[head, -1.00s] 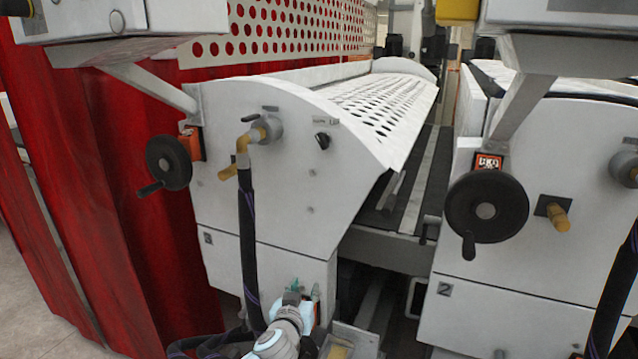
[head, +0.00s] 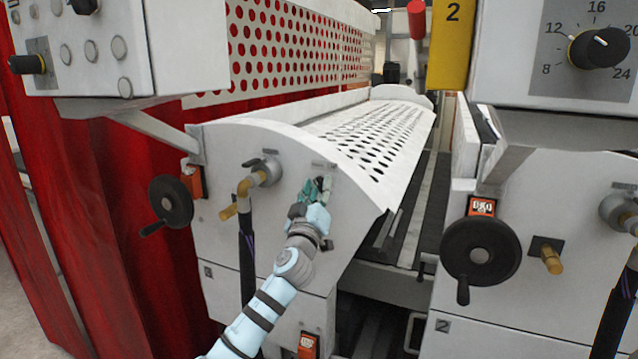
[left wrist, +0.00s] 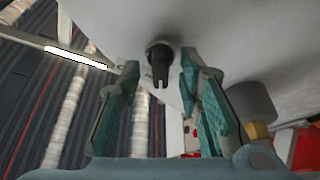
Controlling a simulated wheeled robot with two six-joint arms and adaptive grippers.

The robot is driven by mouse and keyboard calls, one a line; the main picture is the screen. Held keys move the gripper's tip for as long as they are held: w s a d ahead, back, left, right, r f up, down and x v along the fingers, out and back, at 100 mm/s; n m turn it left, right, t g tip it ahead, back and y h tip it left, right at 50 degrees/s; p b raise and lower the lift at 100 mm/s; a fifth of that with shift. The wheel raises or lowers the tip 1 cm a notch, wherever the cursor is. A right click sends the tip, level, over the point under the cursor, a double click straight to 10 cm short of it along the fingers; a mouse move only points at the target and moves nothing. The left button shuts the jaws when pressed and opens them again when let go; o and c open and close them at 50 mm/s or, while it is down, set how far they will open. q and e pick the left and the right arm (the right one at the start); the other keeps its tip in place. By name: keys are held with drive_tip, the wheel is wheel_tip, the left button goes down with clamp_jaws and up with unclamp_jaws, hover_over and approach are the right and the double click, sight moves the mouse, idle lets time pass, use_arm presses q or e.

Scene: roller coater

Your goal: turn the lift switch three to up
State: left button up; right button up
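The lift switch is a small black rotary knob on the white end panel (head: 225,150) of the left unit. In the head view my left gripper (head: 318,188) is in front of it and hides it. In the left wrist view the knob (left wrist: 160,62) sits between the two green finger pads of my left gripper (left wrist: 158,85). The fingers are open, with a gap on both sides of the knob. The knob lies near the fingertips and shows a slotted end. Its label is too small to read. My right gripper is not in view.
A brass valve elbow with a black hose (head: 246,186) is just left of my left gripper. A black handwheel (head: 170,201) is further left. Another handwheel (head: 480,252) is on the right unit. Control boxes overhang at upper left (head: 180,50) and upper right (head: 505,60).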

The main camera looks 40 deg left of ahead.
use_arm(q)
drive_tip(key=shift+w+a, duration=0.1)
clamp_jaws()
